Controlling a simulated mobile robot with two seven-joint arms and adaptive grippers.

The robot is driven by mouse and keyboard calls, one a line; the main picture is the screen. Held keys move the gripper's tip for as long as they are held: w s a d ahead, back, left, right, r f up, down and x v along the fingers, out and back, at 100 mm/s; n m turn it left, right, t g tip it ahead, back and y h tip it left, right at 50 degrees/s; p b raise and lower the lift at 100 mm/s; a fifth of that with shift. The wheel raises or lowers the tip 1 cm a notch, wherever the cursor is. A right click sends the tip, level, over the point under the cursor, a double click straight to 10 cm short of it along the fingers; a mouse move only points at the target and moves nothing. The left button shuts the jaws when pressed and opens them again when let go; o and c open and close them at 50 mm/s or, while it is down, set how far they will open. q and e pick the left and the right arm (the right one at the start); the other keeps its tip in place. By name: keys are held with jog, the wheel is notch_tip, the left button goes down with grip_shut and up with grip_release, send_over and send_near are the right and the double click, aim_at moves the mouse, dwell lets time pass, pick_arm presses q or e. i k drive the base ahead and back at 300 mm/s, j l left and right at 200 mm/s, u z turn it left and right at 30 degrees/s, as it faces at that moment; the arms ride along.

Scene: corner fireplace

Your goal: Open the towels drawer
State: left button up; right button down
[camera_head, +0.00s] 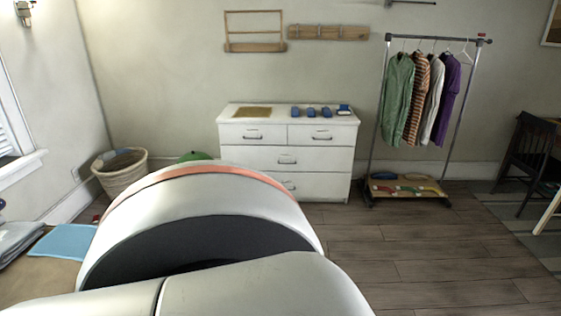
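A white dresser (270,158) stands against the far wall in the camera_head view. It has two small drawers side by side at the top, the left one (252,134) and the right one (321,135). Wider drawers lie below, the upper of them (310,159) with a dark handle at its middle. All drawers in sight look shut. I cannot read a label that tells which is the towels drawer. My own white arm fills the lower left and hides the dresser's lower left part. Neither gripper is in view.
A wicker basket (121,176) stands left of the dresser. A clothes rack (456,110) with hanging garments stands to its right. A dark chair (527,150) is at far right. A surface with a blue cloth (63,243) is at lower left. The wooden floor (400,235) before the dresser looks clear.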

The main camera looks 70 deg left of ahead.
aim_at(264, 157)
jog(key=u, duration=2.4)
jog(key=i+l+z, duration=0.3)
jog(key=i, duration=0.55)
jog(key=i+z, duration=0.3)
jog(key=i, duration=2)
jog(key=i+u, duration=0.3)
jog(key=i, duration=0.3)
jog(key=i+l+u, duration=0.35)
jog(key=i, duration=0.25)
jog(key=i+l+u, duration=0.15)
jog(key=i+u, duration=0.15)
jog(key=i+l+u, duration=0.3)
